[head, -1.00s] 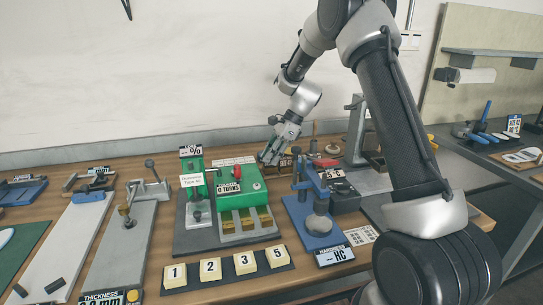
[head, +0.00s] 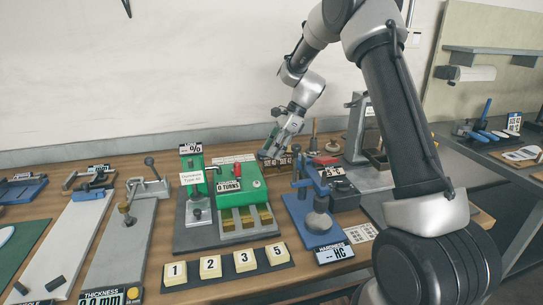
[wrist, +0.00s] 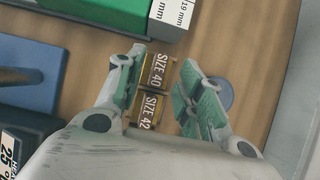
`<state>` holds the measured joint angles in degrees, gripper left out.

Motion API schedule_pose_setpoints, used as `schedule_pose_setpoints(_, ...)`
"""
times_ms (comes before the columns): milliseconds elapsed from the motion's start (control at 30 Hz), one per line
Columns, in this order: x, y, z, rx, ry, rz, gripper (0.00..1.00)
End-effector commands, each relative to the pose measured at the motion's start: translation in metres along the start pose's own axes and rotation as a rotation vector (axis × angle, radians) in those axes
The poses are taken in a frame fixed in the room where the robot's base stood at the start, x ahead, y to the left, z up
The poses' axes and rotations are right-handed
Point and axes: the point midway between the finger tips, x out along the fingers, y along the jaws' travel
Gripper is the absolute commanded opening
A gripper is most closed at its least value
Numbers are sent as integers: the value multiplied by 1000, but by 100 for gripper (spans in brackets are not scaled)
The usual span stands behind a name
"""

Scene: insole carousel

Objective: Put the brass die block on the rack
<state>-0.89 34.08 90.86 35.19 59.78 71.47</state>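Two small brass blocks with dark label faces sit side by side in the wrist view: one reads SIZE 40 (wrist: 158,70), the other SIZE 42 (wrist: 150,109). My gripper (wrist: 160,80) has its green-padded fingers apart, one on each side of the blocks, with a visible gap at the right finger. It does not look closed on either block. In the head view my gripper (head: 268,154) is behind the green machine, next to small labelled blocks (head: 285,161). I cannot make out which thing is the rack.
The green turns machine (head: 240,190) stands in front of my gripper. The blue hardness tester (head: 312,225) stands to its right. A round blue-grey disc (wrist: 222,93) lies just right of the right finger. Numbered tiles (head: 225,266) line the front.

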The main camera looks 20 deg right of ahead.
Motion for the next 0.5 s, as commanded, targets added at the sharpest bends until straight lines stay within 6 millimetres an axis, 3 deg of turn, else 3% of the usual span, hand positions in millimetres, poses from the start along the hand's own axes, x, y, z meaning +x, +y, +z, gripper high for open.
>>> schedule_pose_setpoints(100, -31, -1, 0, 0, 1, -5, 37)
schedule_pose_setpoints(300, -74, 0, -1, 0, 1, -2, 37)
schedule_pose_setpoints(500, -96, 0, 0, 1, 0, -1, 37)
